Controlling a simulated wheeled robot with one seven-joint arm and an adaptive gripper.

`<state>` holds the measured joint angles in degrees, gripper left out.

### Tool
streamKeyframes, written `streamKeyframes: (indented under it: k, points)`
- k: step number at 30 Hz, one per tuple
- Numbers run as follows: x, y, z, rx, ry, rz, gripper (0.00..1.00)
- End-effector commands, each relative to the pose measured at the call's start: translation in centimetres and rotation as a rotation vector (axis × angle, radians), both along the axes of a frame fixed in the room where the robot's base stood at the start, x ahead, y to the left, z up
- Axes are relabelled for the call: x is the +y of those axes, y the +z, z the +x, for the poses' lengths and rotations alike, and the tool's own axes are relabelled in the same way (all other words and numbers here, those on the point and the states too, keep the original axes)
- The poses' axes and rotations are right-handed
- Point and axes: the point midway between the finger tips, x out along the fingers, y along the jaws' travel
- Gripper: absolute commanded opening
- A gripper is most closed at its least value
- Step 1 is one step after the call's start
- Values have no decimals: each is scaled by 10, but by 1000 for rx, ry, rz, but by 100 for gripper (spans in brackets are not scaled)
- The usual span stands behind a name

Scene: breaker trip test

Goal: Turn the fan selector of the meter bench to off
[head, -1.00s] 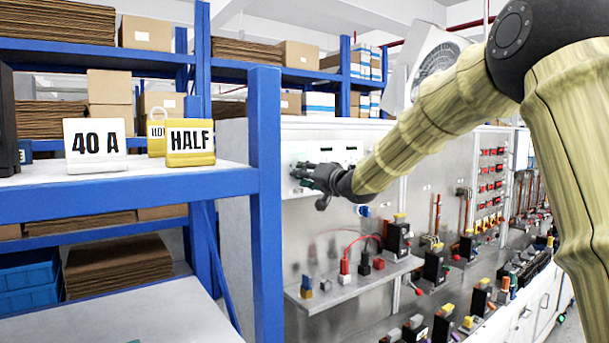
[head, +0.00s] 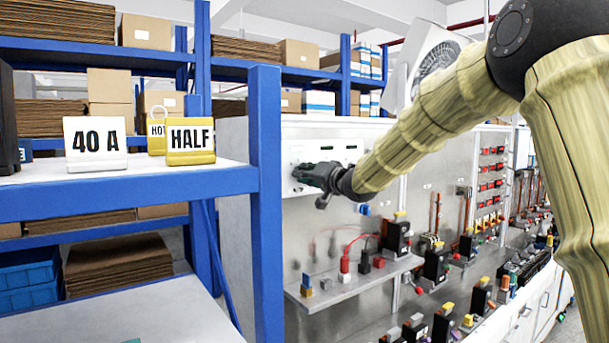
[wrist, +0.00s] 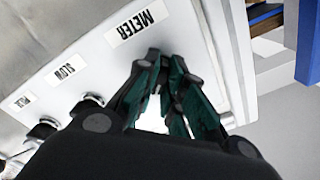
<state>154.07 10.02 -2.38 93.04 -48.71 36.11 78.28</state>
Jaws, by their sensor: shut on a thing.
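My gripper (head: 318,176) is at the white control panel on the upper part of the meter bench. In the wrist view its green-padded fingers (wrist: 165,100) are shut beside the METER label (wrist: 137,24). The fan selector they hold is hidden behind the fingers, so its pointing direction cannot be told. Two dark knobs, one near the SLOW label (wrist: 66,70) and one near a small label (wrist: 25,100) too small to read, sit to the left and are apart from the fingertips.
A blue shelf post (head: 266,200) stands left of the bench, close to the panel. Signs "40 A" (head: 95,143) and "HALF" (head: 191,142) stand on the shelf. A ledge (head: 350,285) with terminals and a red lead lies below my gripper. A fan (head: 432,62) hangs behind my arm.

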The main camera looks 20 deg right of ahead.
Motion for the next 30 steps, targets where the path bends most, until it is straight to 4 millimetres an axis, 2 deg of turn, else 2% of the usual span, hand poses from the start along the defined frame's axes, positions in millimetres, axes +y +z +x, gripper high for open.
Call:
streamKeyframes:
  k: [10,18,30]
  points:
    - [-1,-2,0,0,-1,-5,0]
    - [-1,-2,0,-52,-1,-148,0]
    - [-1,-2,0,-68,-1,-191,0]
